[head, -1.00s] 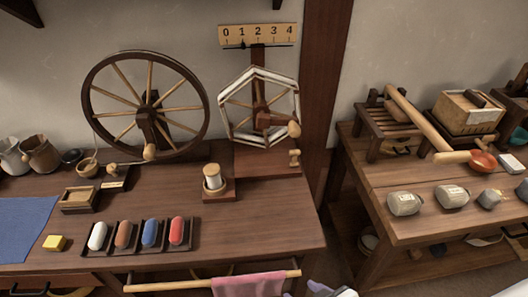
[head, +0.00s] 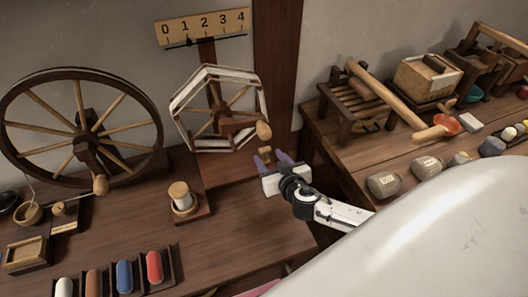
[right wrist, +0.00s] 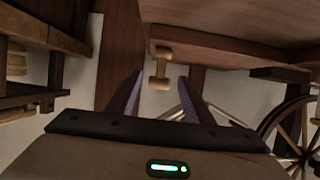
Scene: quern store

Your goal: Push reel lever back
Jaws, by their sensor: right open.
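The reel (head: 213,110), a hexagonal frame with pale yarn-wrapped rails and a wooden hand crank (head: 263,130), stands at the back of the dark wooden table. The small wooden reel lever (head: 265,153) sticks up at the right end of the reel's base. My right gripper (head: 271,159) is open in front of the lever, with its purple fingers pointing toward it. In the right wrist view the lever (right wrist: 160,68) shows between the two open fingertips (right wrist: 160,78); I cannot tell whether they touch it. My left gripper is out of view.
A large spinning wheel (head: 85,130) stands left of the reel. A thread spool (head: 182,197) on a wooden base is in front of it. A dark post (head: 277,60) rises behind the lever. The right table holds a slatted stool (head: 350,100) and several stones.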

